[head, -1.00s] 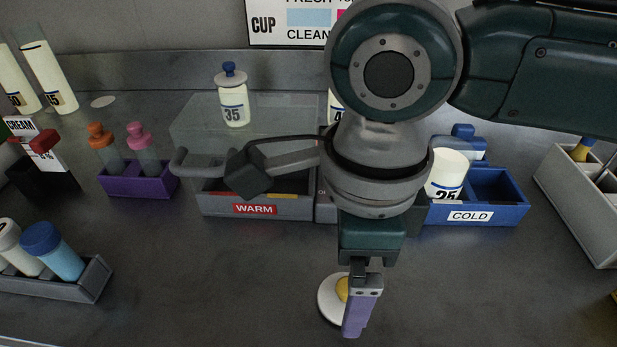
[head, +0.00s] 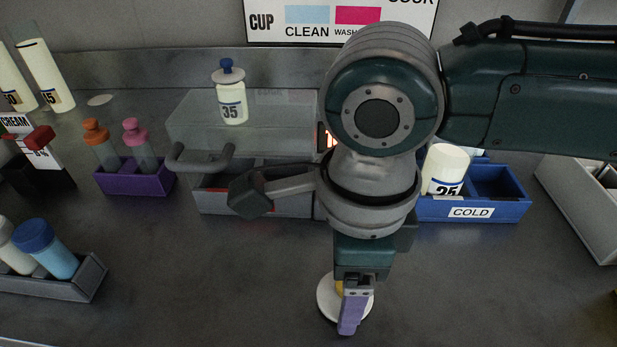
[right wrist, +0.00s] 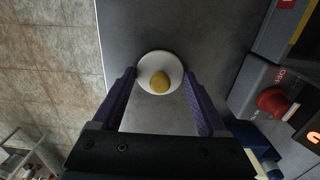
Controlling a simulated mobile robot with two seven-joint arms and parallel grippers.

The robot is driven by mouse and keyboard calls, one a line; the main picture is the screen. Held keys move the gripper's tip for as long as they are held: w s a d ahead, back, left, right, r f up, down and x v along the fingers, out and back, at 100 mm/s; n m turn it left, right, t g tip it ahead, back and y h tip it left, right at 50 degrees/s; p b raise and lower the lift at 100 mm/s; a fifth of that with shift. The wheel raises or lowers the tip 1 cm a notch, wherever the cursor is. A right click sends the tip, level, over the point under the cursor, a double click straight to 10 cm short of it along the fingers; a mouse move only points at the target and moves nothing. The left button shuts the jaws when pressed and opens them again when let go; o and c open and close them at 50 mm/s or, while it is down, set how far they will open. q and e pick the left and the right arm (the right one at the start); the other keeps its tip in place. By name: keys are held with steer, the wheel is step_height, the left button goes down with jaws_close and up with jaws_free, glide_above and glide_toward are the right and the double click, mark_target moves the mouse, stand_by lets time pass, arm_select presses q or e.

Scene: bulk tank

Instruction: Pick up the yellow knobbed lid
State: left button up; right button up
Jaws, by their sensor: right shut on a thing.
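The yellow knobbed lid is a white disc (head: 328,299) with a yellow knob, lying low at the front middle of the counter in the head view. In the right wrist view the lid (right wrist: 146,65) shows whole between the fingers. My right gripper (head: 349,327) comes down from above, shut on the lid; its purple finger hides part of the disc and knob in the head view. In the right wrist view the purple fingers (right wrist: 160,76) stand on either side of the lid. I cannot tell whether it is off the counter. My left gripper is not in view.
Behind stand a grey WARM box (head: 215,203) and a blue COLD box (head: 512,207). A purple rack (head: 135,182) and a grey rack (head: 75,287) hold bottles at left. The front counter is largely clear.

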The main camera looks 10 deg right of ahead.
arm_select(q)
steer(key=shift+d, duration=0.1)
arm_select(e)
steer(key=shift+c, duration=1.2)
steer(key=shift+r, duration=0.1)
